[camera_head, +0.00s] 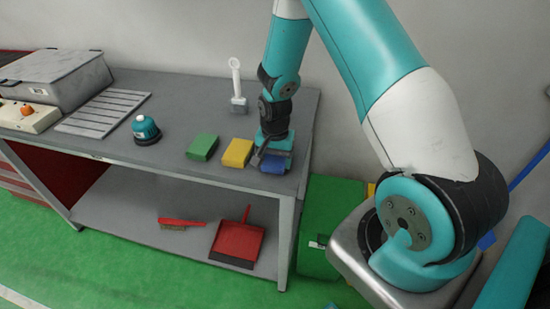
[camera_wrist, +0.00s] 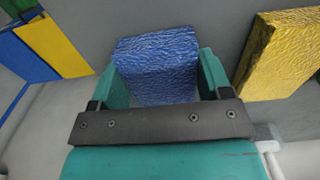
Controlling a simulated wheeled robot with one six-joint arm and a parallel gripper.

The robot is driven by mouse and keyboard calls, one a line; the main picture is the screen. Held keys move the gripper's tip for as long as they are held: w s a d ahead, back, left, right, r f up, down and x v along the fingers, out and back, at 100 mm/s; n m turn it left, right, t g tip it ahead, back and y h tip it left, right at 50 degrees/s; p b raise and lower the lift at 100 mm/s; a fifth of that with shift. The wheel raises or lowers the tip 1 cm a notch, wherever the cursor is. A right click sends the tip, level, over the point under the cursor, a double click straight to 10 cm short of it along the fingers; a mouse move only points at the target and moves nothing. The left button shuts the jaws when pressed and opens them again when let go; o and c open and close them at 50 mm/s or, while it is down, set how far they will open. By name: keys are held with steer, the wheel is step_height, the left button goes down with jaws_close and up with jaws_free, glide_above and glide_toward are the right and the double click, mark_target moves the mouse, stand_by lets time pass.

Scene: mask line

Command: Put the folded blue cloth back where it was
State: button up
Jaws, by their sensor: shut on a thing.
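The folded blue cloth (camera_head: 273,166) is at the right end of the grey bench, just right of the yellow cloth (camera_head: 237,153). My gripper (camera_head: 272,152) is over it, pointing down. In the wrist view the blue cloth (camera_wrist: 156,66) sits between the two teal fingers of my gripper (camera_wrist: 162,76), which are shut on its sides. The cloth lies at or very near the bench top; I cannot tell if it touches. The yellow cloth (camera_wrist: 283,52) is beside it, apart, in the wrist view. A green cloth (camera_head: 202,147) lies left of the yellow one.
The bench (camera_head: 190,92) also bears a teal-capped round item (camera_head: 146,130), a white upright handle (camera_head: 236,85) and a slatted rack (camera_head: 103,112). A red dustpan (camera_head: 237,240) and brush (camera_head: 181,222) are on the lower shelf. A green bin (camera_head: 325,225) stands right of the bench.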

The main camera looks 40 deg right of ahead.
mark_target(275, 159)
steer(key=o, duration=0.9)
steer(key=shift+f, duration=0.1)
steer(key=shift+r, duration=0.55)
steer(key=s+a+r+n+b, duration=0.1)
steer(key=a+r+n, duration=0.15)
steer(key=r, duration=0.55)
steer(key=s+a+r+n+b, duration=0.1)
steer(key=a+r, duration=0.2)
steer(key=r, duration=0.5)
steer(key=s+a+r+n+y, duration=0.2)
steer(key=s+a+r+n, duration=0.2)
steer(key=s+a+n, duration=0.3)
steer(key=s+a+r+n+y, duration=0.2)
steer(key=s+a+r+n, duration=0.3)
steer(key=s, duration=0.7)
steer(key=a+n, duration=0.2)
steer(key=a, duration=0.1)
steer(key=shift+s+a+r, duration=0.2)
steer(key=shift+a+r, duration=0.1)
steer(key=shift+a, duration=0.1)
